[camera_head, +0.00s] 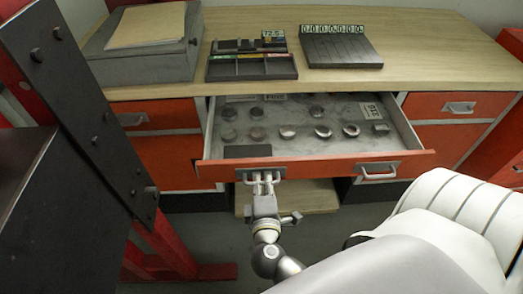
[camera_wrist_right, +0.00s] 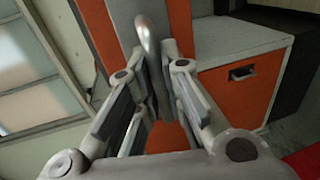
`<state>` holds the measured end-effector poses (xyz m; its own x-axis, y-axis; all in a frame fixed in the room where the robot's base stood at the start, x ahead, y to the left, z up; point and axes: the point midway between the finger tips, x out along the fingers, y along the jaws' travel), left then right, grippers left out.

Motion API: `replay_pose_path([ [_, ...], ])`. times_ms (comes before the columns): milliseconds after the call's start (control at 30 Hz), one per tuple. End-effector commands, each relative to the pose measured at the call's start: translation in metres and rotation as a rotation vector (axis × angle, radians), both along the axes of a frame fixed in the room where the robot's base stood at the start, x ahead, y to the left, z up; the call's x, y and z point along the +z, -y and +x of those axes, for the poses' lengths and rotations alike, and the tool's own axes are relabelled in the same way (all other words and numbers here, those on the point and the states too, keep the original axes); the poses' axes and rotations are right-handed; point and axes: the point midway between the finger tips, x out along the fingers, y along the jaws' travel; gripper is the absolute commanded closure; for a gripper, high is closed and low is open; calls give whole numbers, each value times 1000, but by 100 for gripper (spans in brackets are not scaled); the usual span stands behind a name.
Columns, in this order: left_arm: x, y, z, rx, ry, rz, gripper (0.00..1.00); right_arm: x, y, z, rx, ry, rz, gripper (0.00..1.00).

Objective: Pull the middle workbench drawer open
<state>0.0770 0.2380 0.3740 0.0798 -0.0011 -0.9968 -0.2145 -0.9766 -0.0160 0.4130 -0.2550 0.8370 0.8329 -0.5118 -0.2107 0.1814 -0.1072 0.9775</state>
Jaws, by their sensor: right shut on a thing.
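The middle workbench drawer (camera_head: 320,166) has an orange front and stands pulled out from under the wooden top. Inside it lie several small round metal parts, and its front carries two handles. My right gripper (camera_head: 263,181) is at the left handle (camera_head: 247,173) and shut on it. In the right wrist view the grey handle bar (camera_wrist_right: 147,50) rises between the fingers of the right gripper (camera_wrist_right: 155,85). The right handle (camera_head: 379,171) is free. My left gripper is not in view.
The workbench top (camera_head: 440,65) carries a grey box (camera_head: 145,62), a black tray (camera_head: 252,66) and a dark ribbed block (camera_head: 341,50). Closed orange drawers flank the open one, at left (camera_head: 165,117) and right (camera_head: 425,103). A dark metal post (camera_head: 75,105) stands at the left foreground.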

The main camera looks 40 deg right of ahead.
Motion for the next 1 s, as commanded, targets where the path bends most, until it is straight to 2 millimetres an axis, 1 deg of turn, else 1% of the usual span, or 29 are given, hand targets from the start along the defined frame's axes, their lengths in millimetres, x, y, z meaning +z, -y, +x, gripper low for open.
replay_pose_path([
  [33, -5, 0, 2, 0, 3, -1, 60, -3, -5, -8, 1, -2, 2, 100],
  [100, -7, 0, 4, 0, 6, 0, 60, -3, -10, -17, 0, -3, 2, 100],
  [300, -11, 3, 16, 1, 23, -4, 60, -2, -21, -34, 1, -2, 1, 100],
  [500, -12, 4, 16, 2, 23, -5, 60, 0, -25, -40, 2, 1, -1, 100],
  [833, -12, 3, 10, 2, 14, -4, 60, 0, -25, -40, 2, 1, 0, 100],
  [867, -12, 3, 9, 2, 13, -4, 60, 0, -25, -40, 2, 1, 0, 87],
  [900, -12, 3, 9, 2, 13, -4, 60, 0, -25, -40, 2, 1, 0, 82],
  [1000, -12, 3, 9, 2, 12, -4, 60, 0, -25, -40, 2, 1, 0, 81],
])
